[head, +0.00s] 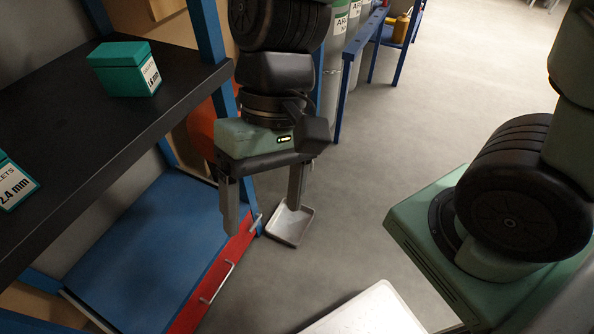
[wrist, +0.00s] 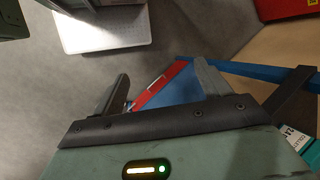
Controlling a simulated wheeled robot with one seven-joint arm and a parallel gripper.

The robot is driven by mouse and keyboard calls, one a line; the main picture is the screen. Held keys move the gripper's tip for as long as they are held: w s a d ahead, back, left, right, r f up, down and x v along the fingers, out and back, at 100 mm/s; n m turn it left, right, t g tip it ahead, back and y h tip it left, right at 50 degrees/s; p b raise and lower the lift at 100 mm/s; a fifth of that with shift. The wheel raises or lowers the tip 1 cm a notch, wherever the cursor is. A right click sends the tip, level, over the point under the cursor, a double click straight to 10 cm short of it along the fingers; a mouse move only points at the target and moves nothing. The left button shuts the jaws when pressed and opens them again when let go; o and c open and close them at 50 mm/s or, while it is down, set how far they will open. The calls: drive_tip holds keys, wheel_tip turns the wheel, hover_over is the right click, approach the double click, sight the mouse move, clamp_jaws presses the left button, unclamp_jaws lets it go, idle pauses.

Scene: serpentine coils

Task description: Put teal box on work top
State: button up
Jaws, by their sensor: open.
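A teal box (head: 124,68) with a white label sits on the black shelf top (head: 95,115) at the upper left of the head view. A second teal box (head: 14,186), its label reading 2.4 mm, is cut off at the left edge. My gripper (head: 264,218) hangs right of the shelf, its two fingers apart and pointing down, with nothing between them. In the wrist view my gripper's fingers (wrist: 160,85) are also apart and empty, and a teal box (wrist: 305,150) shows partly at the lower right edge. I cannot tell which surface is the work top.
A blue lower surface (head: 140,255) with a red front and handles lies below the shelf. A blue post (head: 208,35) stands beside my gripper. A grey tray (head: 290,224) lies on the floor. Open floor lies right.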

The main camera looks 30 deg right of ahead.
drive_tip(key=d+n+t+h, duration=0.1)
drive_tip(key=n, duration=0.1)
drive_tip(key=d+n+t+h, duration=0.1)
drive_tip(key=d+n, duration=0.1)
drive_tip(key=d+n+t+h, duration=0.1)
drive_tip(key=d, duration=0.1)
drive_tip(key=shift+w+r+n+t, duration=0.4)
